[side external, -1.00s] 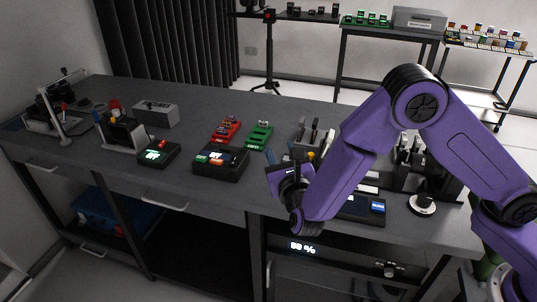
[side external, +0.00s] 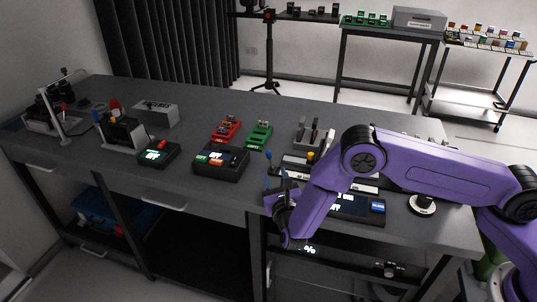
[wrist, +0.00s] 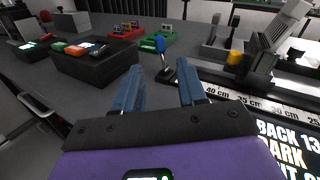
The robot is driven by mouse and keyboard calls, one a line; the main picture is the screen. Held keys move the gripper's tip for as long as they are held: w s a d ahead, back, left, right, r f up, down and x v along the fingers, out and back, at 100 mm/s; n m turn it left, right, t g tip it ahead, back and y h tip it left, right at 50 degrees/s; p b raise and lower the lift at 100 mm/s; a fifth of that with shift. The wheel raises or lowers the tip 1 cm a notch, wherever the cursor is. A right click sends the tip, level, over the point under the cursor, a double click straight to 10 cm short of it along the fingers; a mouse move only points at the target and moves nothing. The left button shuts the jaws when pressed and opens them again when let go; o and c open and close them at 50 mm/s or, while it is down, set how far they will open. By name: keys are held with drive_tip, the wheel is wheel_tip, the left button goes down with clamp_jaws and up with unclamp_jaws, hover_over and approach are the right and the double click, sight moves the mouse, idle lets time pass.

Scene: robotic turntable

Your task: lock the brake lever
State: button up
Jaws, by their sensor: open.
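A small upright lever with a blue knob (wrist: 160,44) and a dark stem on a black base stands on the bench in the wrist view. I take it to be the brake lever, but no label on it is readable. My gripper (wrist: 158,70) is open, with its two blue fingers apart and nothing between them. The lever stands beyond the fingertips, in line with the gap between them, apart from both. In the side external view the blue knob (side external: 268,156) rises just behind my gripper (side external: 275,186), near the bench's front edge. The lever's lower part is hard to make out there.
A ruler strip (wrist: 240,96) and a black fixture with a yellow knob (wrist: 234,57) lie right of the lever. A black box with coloured parts (side external: 221,166) stands to the left, with red (side external: 226,131) and green (side external: 260,136) trays behind it. A lit display (wrist: 290,145) sits at lower right.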

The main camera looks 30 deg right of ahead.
sight(269, 156)
drive_tip(key=x, duration=1.1)
drive_tip(key=shift+w, duration=0.15)
